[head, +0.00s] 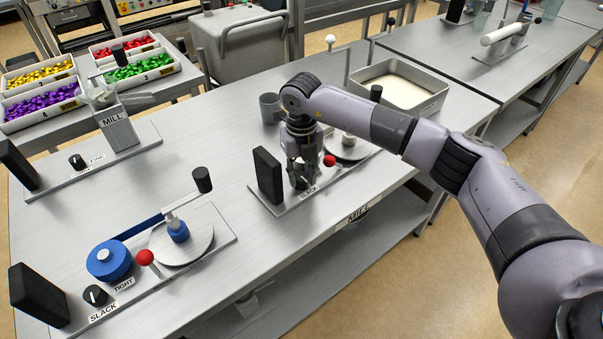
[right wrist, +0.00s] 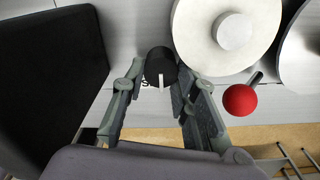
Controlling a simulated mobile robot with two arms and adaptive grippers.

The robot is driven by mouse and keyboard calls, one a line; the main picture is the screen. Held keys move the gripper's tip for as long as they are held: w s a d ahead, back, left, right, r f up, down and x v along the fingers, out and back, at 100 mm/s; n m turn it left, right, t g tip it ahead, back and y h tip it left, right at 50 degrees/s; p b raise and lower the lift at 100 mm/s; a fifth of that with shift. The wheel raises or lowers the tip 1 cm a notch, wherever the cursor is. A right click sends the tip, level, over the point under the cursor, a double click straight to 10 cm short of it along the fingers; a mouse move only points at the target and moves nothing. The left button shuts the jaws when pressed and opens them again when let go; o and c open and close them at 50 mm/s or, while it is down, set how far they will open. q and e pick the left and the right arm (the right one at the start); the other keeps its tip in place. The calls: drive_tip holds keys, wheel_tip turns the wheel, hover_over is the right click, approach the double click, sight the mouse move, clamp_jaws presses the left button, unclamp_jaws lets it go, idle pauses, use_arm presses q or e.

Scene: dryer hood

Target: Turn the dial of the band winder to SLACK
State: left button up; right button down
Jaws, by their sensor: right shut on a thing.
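My right gripper (head: 300,180) reaches down over the middle winder, a grey base plate (head: 268,203) with a black block (head: 268,175), a red ball lever (head: 330,161) and a SLACK label (head: 308,190). In the right wrist view my right gripper (right wrist: 158,90) is shut on a black dial (right wrist: 160,62), whose white pointer points down in the picture. The fingers hide most of the lettering beside it. A second winder, with a blue spool (head: 109,261), stands at the front left; its black dial (head: 95,295) sits between SLACK and TIGHT labels. My left gripper is not in view.
In the right wrist view a white disc (right wrist: 215,55) and the red ball (right wrist: 240,98) are right of the fingers, and the black block (right wrist: 50,75) is left. A mill (head: 117,130) stands at the back left. A mug (head: 269,108) and a tray (head: 425,105) stand behind.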

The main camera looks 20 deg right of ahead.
sight(302, 178)
drive_tip(key=c, duration=1.3)
unclamp_jaws()
wheel_tip(302, 178, up, 12)
drive_tip(key=shift+s+f, duration=0.1)
